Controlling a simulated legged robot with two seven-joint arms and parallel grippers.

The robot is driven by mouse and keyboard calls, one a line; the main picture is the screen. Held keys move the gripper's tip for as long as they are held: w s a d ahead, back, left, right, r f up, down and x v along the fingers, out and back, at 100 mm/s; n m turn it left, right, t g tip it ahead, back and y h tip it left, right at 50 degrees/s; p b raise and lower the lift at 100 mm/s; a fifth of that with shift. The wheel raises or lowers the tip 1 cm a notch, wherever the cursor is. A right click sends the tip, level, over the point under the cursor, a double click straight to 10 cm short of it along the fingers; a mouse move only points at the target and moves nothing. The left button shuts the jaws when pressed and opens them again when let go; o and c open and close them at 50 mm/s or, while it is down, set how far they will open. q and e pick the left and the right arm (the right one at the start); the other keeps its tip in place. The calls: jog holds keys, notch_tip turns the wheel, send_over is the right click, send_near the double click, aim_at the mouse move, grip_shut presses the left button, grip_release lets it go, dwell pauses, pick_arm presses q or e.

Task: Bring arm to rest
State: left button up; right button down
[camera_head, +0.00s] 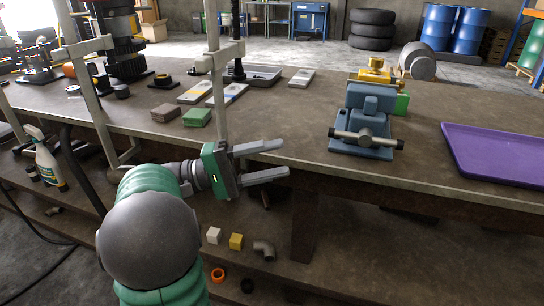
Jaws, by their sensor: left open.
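My left arm (150,230), green and grey, comes up from the bottom left of the head view. My left gripper (284,160) points right, at the front edge of the brown workbench (285,110). Its two grey fingers are apart, with nothing between them. I cannot tell how far it is from the bench edge. My right gripper is not in view.
A blue vise (366,122) and a purple tray (505,155) are on the bench to the right. A metal frame post (217,75) stands just behind the gripper.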

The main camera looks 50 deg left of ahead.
pick_arm(q)
jog(key=shift+d, duration=0.1)
dwell(0.3)
jog(key=w+d+f+g+y, duration=0.1)
jog(key=d+f+g, duration=0.4)
jog(key=d+f, duration=0.45)
jog(key=w+d+f+g+y, duration=0.1)
jog(key=d+f+g, duration=0.5)
jog(key=f, duration=0.6)
jog(key=s+d+f+m+g+y, duration=0.2)
jog(key=f+m+y, duration=0.35)
jog(key=f, duration=0.25)
jog(key=s+d+f+m+g+y, duration=0.2)
jog(key=f+m+y, duration=0.2)
jog(key=f+m, duration=0.3)
notch_tip(320, 180, up, 30)
jog(key=t+p, duration=0.1)
jog(key=p, duration=3)
jog(key=shift+w+d+r, duration=0.15)
jog(key=shift+w+d, duration=0.1)
jog(key=shift+d, duration=0.1)
